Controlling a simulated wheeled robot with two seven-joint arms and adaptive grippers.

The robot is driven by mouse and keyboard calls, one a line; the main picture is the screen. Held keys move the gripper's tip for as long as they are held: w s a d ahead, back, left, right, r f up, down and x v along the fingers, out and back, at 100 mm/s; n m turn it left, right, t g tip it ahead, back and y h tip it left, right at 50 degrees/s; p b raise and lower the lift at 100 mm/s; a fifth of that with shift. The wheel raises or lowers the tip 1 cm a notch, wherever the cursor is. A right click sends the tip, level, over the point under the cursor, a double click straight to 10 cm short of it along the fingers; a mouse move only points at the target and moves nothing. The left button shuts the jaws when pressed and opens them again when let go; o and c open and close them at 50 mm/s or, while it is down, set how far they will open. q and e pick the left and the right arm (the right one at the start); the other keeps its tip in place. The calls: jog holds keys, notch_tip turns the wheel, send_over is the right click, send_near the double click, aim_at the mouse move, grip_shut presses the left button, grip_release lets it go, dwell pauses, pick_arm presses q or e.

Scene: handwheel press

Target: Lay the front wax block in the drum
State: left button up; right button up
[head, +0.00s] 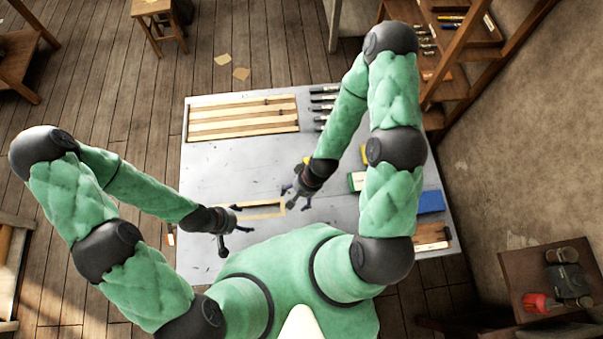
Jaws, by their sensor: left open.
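My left gripper (234,240) is open over the near left part of the grey table (215,165), with nothing seen between its fingers. My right gripper (298,203) hangs over the table's middle. Its fingers are small and dark, and I cannot tell how far apart they are. I cannot make out a wax block or the drum for certain. A green block with a pale side (356,182) lies right of my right gripper, partly covered by my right arm. A yellow piece (364,154) shows behind it. A blue block (431,202) lies at the right edge.
A small wooden frame (268,215) lies between the grippers. A slatted wooden rack (240,122) lies at the table's far left. Dark tools (323,98) lie beside it. A wooden tray (430,235) is at the near right. The middle left of the table is clear.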

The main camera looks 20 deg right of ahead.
jog(key=w+d+r+m+b, duration=0.1)
jog(key=w+d+r+m, duration=0.2)
jog(key=w+d+m, duration=1.05)
jog(key=f, duration=0.1)
jog(key=s+a+f+m, duration=0.1)
jog(key=f, duration=0.1)
jog(key=f+m, duration=0.1)
jog(key=shift+s+a+f+m+t, duration=0.2)
jog(key=shift+a+f+m+t, duration=0.1)
jog(key=shift+f, duration=0.1)
jog(key=shift+a+x, duration=0.1)
jog(key=shift+x, duration=1.2)
jog(key=shift+a+x, duration=0.15)
jog(key=shift+x, duration=1.2)
jog(key=shift+s+r, duration=0.1)
jog(key=c, duration=1.4)
